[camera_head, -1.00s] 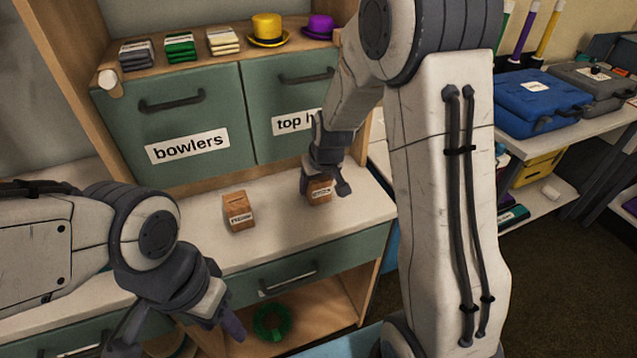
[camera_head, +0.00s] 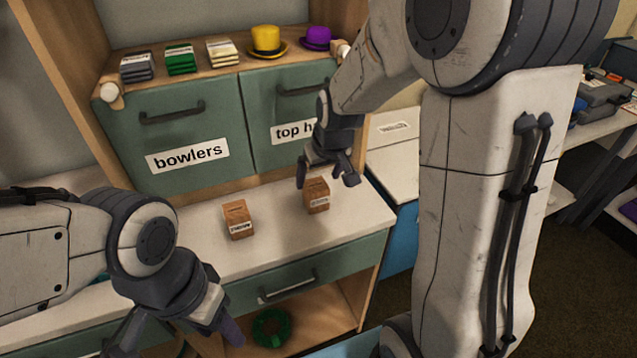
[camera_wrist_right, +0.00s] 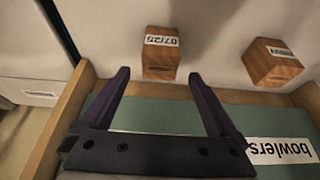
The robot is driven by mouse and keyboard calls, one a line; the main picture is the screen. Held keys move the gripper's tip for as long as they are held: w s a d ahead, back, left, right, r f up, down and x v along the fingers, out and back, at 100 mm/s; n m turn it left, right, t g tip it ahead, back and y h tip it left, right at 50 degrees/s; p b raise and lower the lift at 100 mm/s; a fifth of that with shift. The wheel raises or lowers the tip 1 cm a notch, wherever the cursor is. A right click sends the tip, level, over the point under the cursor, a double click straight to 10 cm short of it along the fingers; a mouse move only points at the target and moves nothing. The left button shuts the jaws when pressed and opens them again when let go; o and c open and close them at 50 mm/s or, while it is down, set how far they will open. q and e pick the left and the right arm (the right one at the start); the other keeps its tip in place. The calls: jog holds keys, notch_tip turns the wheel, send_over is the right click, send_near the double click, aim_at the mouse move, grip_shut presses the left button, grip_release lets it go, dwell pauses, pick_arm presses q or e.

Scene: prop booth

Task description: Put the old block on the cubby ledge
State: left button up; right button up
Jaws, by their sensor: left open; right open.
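Two small wooden blocks with white labels stand apart on the white counter (camera_head: 275,238). The left block (camera_head: 238,220) has a label too small to read in the head view. The right block (camera_head: 316,195) stands just below my right gripper (camera_head: 326,180), which is open and empty. In the right wrist view this block (camera_wrist_right: 160,62) has a label reading "07/25", upside down, and lies beyond the open fingertips (camera_wrist_right: 158,75). The other block (camera_wrist_right: 272,64) is to its right, its label unreadable. My left gripper (camera_head: 172,340) is open and empty at the lower left.
Green cabinet doors labelled "bowlers" (camera_head: 188,153) and "top h…" (camera_head: 293,131) stand behind the counter. Above them a wooden ledge (camera_head: 205,72) holds folded cloths, a yellow hat (camera_head: 266,41) and a purple hat (camera_head: 317,38). A green ring (camera_head: 271,327) lies in the open lower shelf.

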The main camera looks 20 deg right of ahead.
jog(key=s+a+r+n+g+y, duration=0.1)
jog(key=s+a+r+n+g, duration=0.25)
jog(key=s+a, duration=1.1)
jog(key=s+f+n+g, duration=0.1)
jog(key=s+n, duration=0.2)
jog(key=s, duration=0.9)
jog(key=shift+a, duration=0.35)
jog(key=shift+s, duration=0.1)
